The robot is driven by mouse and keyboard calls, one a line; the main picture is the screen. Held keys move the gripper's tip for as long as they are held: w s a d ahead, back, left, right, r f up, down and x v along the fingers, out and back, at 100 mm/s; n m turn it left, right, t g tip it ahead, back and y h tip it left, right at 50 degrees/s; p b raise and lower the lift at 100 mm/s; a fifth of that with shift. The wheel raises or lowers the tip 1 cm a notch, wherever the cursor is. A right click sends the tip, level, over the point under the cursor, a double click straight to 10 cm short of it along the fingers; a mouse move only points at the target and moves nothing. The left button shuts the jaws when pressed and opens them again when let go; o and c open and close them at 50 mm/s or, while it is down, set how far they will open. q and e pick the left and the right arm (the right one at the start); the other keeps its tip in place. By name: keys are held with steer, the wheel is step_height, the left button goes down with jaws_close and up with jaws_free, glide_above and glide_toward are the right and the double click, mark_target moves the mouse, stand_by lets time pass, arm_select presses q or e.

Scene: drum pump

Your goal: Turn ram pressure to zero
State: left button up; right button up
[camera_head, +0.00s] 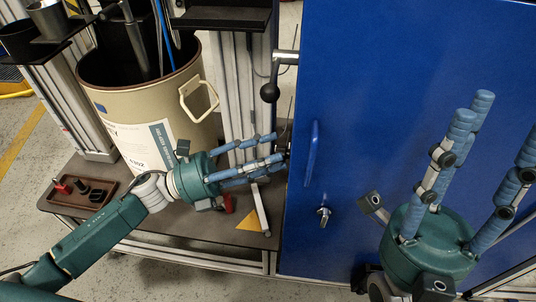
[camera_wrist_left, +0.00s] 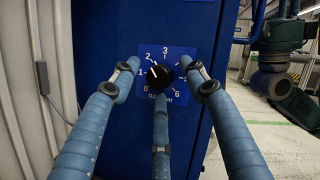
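The ram pressure knob (camera_wrist_left: 159,77) is black and round, on a blue dial plate (camera_wrist_left: 176,53) numbered from 0 to 6. Its white mark points up and left, roughly between 1 and 2. The label below is partly covered by a finger. My left gripper (camera_wrist_left: 160,80) has its three fingers spread around the knob, with gaps visible at its left and right; contact by the lower finger is unclear. In the head view the left gripper (camera_head: 278,150) reaches the cabinet's left side, where the knob is hidden. My right gripper (camera_head: 495,130) is open and empty, fingers up.
The blue cabinet (camera_head: 390,90) fills the right, with a door handle (camera_head: 312,152) and a key (camera_head: 324,215). A beige drum (camera_head: 150,105) stands behind my left arm. A black-balled lever (camera_head: 270,92) is above the left fingers. A brown tray (camera_head: 85,188) lies left.

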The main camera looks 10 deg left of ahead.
arm_select(q)
steer(key=shift+a+f, duration=0.1)
steer(key=shift+f, duration=0.05)
steer(key=v, duration=1.1)
steer(key=shift+a, duration=0.4)
steer(key=shift+s, duration=0.1)
